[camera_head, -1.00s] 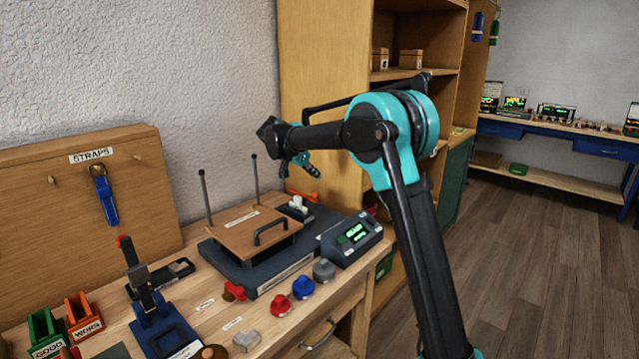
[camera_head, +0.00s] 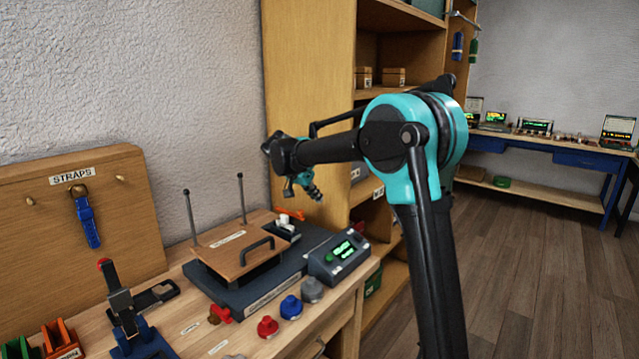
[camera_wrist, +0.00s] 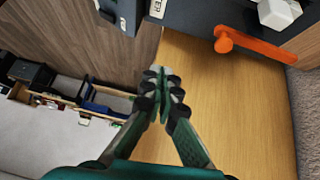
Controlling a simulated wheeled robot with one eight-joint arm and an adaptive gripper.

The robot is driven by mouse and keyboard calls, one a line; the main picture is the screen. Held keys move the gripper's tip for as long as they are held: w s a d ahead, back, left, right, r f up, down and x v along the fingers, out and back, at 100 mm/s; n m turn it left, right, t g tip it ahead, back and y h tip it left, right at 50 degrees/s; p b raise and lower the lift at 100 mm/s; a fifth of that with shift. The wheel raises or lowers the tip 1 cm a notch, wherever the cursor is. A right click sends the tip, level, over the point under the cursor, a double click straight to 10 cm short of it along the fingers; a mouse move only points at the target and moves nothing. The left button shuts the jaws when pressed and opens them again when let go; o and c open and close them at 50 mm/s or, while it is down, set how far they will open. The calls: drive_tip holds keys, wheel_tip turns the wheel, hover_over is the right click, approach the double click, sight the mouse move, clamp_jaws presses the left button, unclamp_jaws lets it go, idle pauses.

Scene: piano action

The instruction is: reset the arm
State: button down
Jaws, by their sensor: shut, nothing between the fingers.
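My arm rises at the right of the head view and bends left at its teal elbow. My gripper (camera_head: 303,188) hangs at its end above the back of the bench, in front of the tall wooden cabinet. In the wrist view my gripper (camera_wrist: 164,95) has its dark fingertips together with nothing between them. It is in the air and touches nothing that I can see.
Below stand a press with a wooden plate (camera_head: 236,241) and two upright rods, and a display box (camera_head: 343,256). An orange lever (camera_wrist: 250,43) lies close by in the wrist view. The wooden cabinet (camera_head: 305,100) stands behind. Floor (camera_head: 530,260) is clear at right.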

drive_tip(key=s+d+f+n+g+y, duration=0.15)
drive_tip(key=s+d+f, duration=0.25)
drive_tip(key=s+d, duration=0.4)
drive_tip(key=s+d+f+n+y, duration=0.1)
drive_tip(key=s+d+f+n, duration=0.1)
drive_tip(key=s+d+f, duration=0.5)
drive_tip(key=s+d+f+n+y, duration=0.1)
drive_tip(key=s+d+f, duration=0.1)
drive_tip(key=s, duration=0.5)
drive_tip(key=s+d+f+n, duration=0.1)
drive_tip(key=s+d+f, duration=0.2)
drive_tip(key=s, duration=0.5)
drive_tip(key=s+d+f+n+y, duration=0.1)
drive_tip(key=s+d+f, duration=0.2)
drive_tip(key=s+f, duration=0.2)
drive_tip(key=s, duration=0.2)
drive_tip(key=shift+s+y, duration=0.35)
drive_tip(key=shift+s, duration=0.05)
